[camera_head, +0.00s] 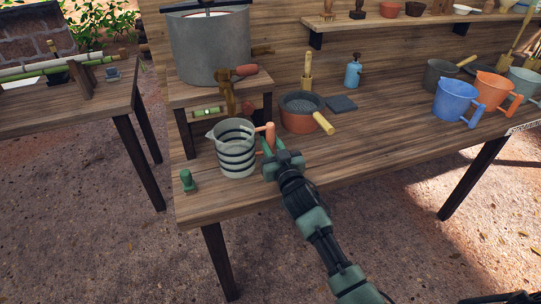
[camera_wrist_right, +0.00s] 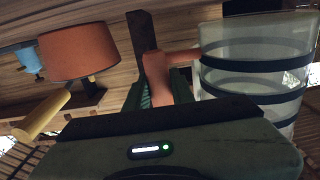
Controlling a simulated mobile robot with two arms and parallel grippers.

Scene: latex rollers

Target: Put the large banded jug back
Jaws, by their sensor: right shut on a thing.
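The large banded jug (camera_head: 236,150) is pale and translucent with dark bands and an orange handle. It stands upright on the wooden table (camera_head: 340,150), left of my right gripper. My right gripper (camera_head: 270,147) is shut on the jug's orange handle. In the right wrist view the jug (camera_wrist_right: 255,70) fills the right side, and its handle (camera_wrist_right: 157,75) runs between the fingers of my gripper (camera_wrist_right: 160,90). I cannot tell whether the jug's base touches the table. My left gripper is not in view.
A grey drum (camera_head: 209,48) stands on a raised shelf behind the jug. A terracotta pot (camera_head: 297,122) with a wooden-handled sieve is to the right. A green stamp-like object (camera_head: 187,181) is at front left. Blue (camera_head: 455,103) and orange (camera_head: 493,90) jugs stand far right.

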